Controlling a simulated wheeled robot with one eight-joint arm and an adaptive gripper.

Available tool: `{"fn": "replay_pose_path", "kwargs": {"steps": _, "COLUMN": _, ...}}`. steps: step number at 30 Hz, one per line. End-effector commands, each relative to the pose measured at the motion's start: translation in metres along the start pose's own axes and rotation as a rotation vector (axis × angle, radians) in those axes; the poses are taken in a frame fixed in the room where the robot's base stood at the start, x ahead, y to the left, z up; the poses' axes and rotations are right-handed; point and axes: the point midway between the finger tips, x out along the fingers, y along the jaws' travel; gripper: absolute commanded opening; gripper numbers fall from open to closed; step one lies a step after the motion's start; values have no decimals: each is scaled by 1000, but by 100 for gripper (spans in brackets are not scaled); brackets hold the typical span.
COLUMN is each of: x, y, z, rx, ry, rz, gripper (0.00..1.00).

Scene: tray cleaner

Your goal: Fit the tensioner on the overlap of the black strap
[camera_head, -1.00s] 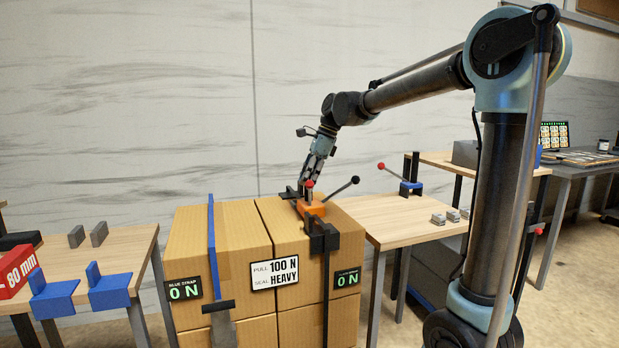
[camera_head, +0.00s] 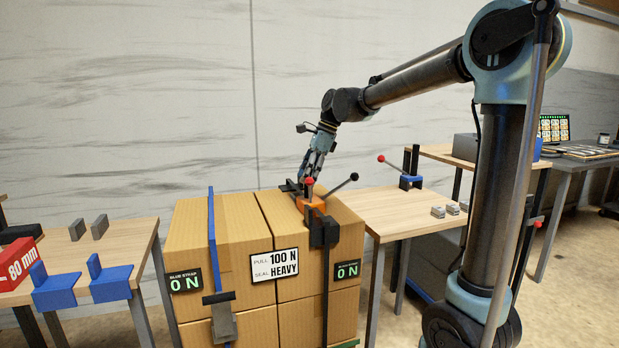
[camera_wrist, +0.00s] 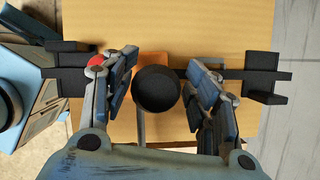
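The black strap (camera_head: 325,285) runs over the right-hand carton and down its front. The orange tensioner (camera_head: 314,204) sits on top of that carton, at the strap, close to its front edge. A red-knobbed lever and a black-knobbed lever rise from it. My gripper (camera_head: 307,183) is just above and behind the tensioner. In the wrist view my gripper's fingers (camera_wrist: 160,72) stand apart either side of the black knob (camera_wrist: 157,90), which hides much of the orange body (camera_wrist: 180,62). The strap overlap is hidden, so I cannot tell how the tensioner sits on it.
A blue strap (camera_head: 211,240) crosses the left carton. Black edge pieces (camera_head: 323,231) sit at the carton's edge. The right table (camera_head: 390,210) holds a blue stand (camera_head: 411,182) with a red-knobbed lever, and small metal pieces (camera_head: 438,211). The left table (camera_head: 135,240) holds blue brackets (camera_head: 111,282).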

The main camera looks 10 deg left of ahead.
Motion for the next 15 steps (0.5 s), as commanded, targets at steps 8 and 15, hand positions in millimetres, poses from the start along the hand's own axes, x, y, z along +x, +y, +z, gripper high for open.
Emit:
{"fn": "replay_pose_path", "kwargs": {"steps": 8, "x": -5, "y": 0, "z": -1, "rx": 0, "ry": 1, "rz": 0, "gripper": 54}}
{"fn": "replay_pose_path", "kwargs": {"steps": 15, "x": -41, "y": -1, "z": -1, "rx": 1, "ry": 0, "rz": 0, "gripper": 54}}
